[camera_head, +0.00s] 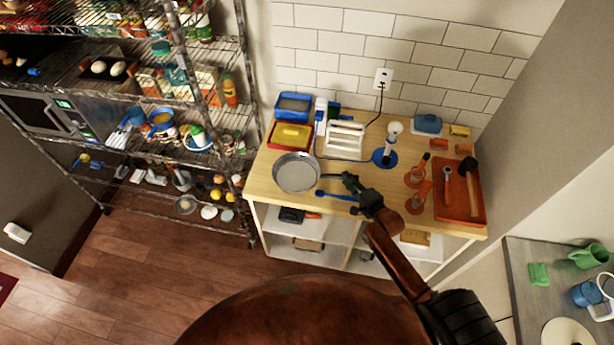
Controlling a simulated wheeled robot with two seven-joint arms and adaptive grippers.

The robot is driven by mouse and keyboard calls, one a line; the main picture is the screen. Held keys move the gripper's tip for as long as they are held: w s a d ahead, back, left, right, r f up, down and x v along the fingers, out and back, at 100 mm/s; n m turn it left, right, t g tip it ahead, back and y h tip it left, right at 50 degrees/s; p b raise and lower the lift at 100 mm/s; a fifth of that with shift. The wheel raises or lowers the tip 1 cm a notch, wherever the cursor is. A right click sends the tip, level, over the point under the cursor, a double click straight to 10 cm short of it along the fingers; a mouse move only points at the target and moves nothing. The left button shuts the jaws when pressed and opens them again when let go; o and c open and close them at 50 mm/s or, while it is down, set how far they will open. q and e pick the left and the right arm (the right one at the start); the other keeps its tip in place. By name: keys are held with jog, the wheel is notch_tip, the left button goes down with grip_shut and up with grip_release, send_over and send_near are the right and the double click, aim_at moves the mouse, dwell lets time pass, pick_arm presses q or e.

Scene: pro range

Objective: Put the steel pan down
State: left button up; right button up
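The steel pan (297,172), round and grey, is at the left front part of the wooden worktop (268,188). It looks level, and I cannot tell whether it rests on the top or hangs just above it. My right gripper (352,184) is at the right of the pan, shut on its short dark handle. The fingers are small and dark here, and the handle is partly hidden by them. My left gripper is out of view.
A blue spoon-like tool (336,196) lies just below the pan. Behind it are a yellow and red box (291,136), a white rack (345,140) and a blue-based lamp (385,158). An orange tray (459,205) is at right. A wire shelf (247,100) stands left.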

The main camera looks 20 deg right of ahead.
grip_shut()
jog(key=shift+r, duration=0.15)
dwell(0.4)
